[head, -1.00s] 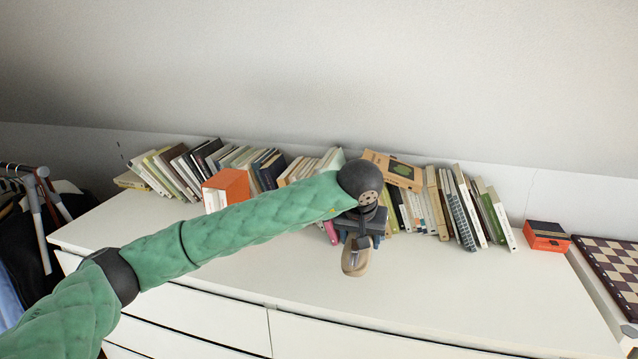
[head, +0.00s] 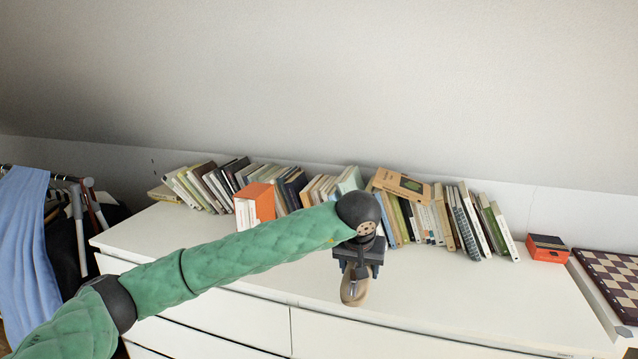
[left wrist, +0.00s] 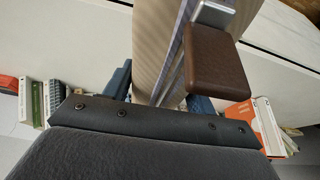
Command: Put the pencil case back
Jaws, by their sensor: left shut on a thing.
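The pencil case (head: 354,290) is beige and rounded. In the head view it hangs below my left gripper (head: 357,266), above the white dresser top near its front edge. My left gripper is shut on it. In the left wrist view the pencil case (left wrist: 155,45) shows as ribbed beige cloth with a zipper and a brown tab (left wrist: 217,63), between the blue fingers. The gripper body hides its near end. My right gripper is not in view. No open drawer can be made out in the head view.
The white dresser (head: 450,300) has a row of leaning books (head: 475,220) along the back. An orange box (head: 255,204) stands among them. A small red-black box (head: 547,248) and a chessboard (head: 612,280) are at the right. Clothes (head: 25,230) hang at the left.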

